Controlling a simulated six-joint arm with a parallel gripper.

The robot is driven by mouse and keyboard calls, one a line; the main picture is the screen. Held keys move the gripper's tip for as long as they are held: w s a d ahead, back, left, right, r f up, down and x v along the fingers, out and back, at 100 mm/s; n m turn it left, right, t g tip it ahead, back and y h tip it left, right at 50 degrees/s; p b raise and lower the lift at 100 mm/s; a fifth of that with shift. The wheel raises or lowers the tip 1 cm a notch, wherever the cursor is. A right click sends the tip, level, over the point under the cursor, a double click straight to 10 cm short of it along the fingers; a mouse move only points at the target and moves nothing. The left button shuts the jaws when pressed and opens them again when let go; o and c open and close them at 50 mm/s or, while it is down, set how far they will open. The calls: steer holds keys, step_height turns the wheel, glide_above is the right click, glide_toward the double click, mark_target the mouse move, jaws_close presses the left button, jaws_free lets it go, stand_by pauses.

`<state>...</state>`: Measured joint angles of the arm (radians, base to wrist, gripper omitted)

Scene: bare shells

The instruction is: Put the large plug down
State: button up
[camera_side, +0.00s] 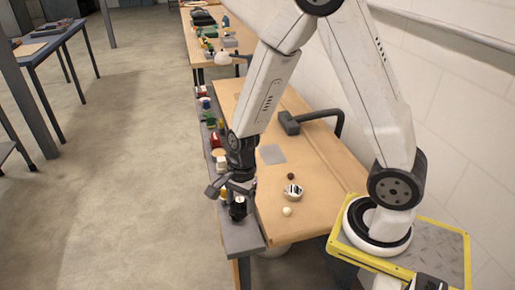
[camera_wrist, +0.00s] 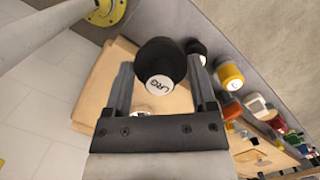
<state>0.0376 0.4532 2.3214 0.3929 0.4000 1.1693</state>
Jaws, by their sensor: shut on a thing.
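The large plug is a black, round piece with a white end marked with letters that look like "LRG"; it shows in the wrist view (camera_wrist: 158,52) between the two fingers. My gripper (camera_wrist: 161,68) is shut on it. In the side view my gripper (camera_side: 236,190) points down over the near end of the grey strip along the table's left edge. The dark plug (camera_side: 238,211) shows below the fingers there. I cannot tell whether its underside touches the strip.
Several coloured pieces stand along the grey strip (camera_side: 239,237), including a yellow one (camera_wrist: 229,74) and a black one (camera_wrist: 196,47) close by. On the wooden table are a grey square (camera_side: 272,154), a round labelled piece (camera_side: 293,191) and a pale ball (camera_side: 287,211).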

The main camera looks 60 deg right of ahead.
steer(key=s+d+r, duration=0.1)
steer(key=s+d, duration=0.2)
steer(key=d, duration=0.6)
steer(key=s+d+r, duration=0.1)
steer(key=s+d, duration=0.3)
steer(key=d, duration=0.6)
steer(key=shift+d, duration=0.1)
steer(key=shift+f, duration=2.2)
steer(key=shift+f, duration=0.1)
steer(key=shift+f, duration=1.65)
steer(key=shift+f, duration=0.3)
